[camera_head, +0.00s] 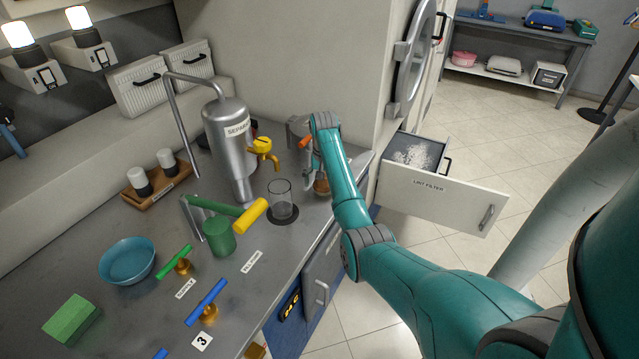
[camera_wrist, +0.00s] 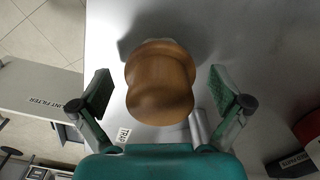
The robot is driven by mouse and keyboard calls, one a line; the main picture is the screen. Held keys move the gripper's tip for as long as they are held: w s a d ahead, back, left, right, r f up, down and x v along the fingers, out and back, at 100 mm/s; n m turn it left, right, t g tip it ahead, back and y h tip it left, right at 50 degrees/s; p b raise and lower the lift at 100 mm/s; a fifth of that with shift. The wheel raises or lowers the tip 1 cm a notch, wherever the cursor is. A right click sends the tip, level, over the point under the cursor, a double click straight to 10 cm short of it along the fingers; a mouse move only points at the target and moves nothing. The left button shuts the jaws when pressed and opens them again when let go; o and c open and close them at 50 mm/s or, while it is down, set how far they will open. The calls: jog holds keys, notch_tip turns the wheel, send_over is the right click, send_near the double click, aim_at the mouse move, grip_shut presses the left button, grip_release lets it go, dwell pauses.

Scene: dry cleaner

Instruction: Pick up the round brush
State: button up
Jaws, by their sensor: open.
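A round brush with a turned wooden knob (camera_wrist: 160,82) stands on the metal counter in the wrist view, seen from above. A pale edge, perhaps bristles, shows at its far side. In the head view only a small brown part of the brush (camera_head: 321,186) shows beside my arm. My gripper (camera_wrist: 163,92) is open, with one finger on each side of the knob and a gap visible on both sides. In the head view my gripper (camera_head: 314,172) is partly hidden by the teal arm.
A glass beaker (camera_head: 281,200) on a dark round mat stands just left of my gripper. The steel separator (camera_head: 228,140) with its yellow tap (camera_head: 264,150) is behind it. An open lint filter drawer (camera_head: 440,196) sticks out at the right, below counter height.

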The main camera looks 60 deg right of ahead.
jog(key=c, duration=1.3)
jog(key=shift+o, duration=0.2)
